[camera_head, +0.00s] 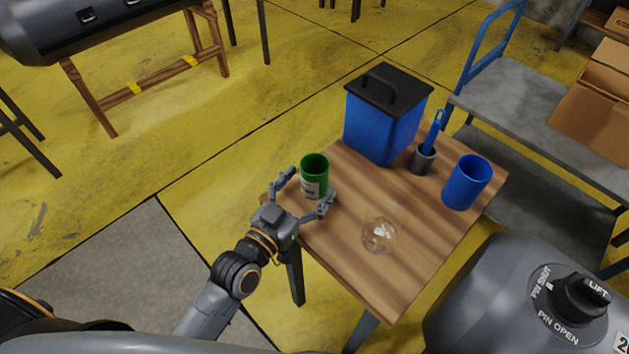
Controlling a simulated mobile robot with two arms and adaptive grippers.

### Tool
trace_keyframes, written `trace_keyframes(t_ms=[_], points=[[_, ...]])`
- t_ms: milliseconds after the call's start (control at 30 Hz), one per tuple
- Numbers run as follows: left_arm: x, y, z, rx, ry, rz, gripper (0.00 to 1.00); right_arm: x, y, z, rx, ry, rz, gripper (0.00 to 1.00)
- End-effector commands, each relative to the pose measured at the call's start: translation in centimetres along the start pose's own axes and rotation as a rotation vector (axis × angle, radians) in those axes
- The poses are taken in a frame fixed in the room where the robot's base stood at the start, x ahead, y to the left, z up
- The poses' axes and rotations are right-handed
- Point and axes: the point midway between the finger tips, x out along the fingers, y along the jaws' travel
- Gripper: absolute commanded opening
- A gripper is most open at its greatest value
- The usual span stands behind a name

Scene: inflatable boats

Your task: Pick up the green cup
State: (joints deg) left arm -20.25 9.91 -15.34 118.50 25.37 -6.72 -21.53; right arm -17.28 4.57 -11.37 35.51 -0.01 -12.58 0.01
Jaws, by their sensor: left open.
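The green cup (315,178) stands upright near the left corner of the small wooden table (345,262). It has a pale label low on its side. My left gripper (305,190) is open at the table's left edge, with one finger to the left of the cup and the other at its near right. The cup is between the fingertips or just beyond them; I cannot tell whether they touch it. My right gripper is not in view.
On the table are a blue box with a black lid (382,128), a grey holder (422,160) with a blue tool, a blue cup (467,183) and a clear glass ball (379,236). A grey cart (530,110) with cardboard boxes (597,95) stands at the right.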

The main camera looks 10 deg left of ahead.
Motion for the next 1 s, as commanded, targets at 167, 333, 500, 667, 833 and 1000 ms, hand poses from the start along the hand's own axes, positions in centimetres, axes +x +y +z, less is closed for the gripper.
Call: trace_keyframes(t_ms=[167, 333, 500, 667, 833, 1000], points=[[1.8, 0.0, 0.1, -0.001, -0.001, -0.001, 0.80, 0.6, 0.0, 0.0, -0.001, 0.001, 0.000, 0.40], [1.9, 0.0, 0.1, 0.000, -0.002, -0.001, 0.80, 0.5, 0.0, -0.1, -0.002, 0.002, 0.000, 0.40], [1.9, 0.0, 0.1, 0.000, -0.002, -0.001, 0.57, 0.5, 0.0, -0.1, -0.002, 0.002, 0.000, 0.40], [1.8, 0.0, 0.1, 0.000, -0.002, -0.001, 0.25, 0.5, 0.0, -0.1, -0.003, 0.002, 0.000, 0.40], [1.8, 0.0, 0.0, 0.000, -0.001, -0.001, 0.18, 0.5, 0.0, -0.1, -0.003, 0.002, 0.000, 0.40], [1.8, 0.0, 0.0, 0.000, -0.001, -0.001, 0.18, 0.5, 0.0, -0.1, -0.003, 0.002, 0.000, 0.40]])
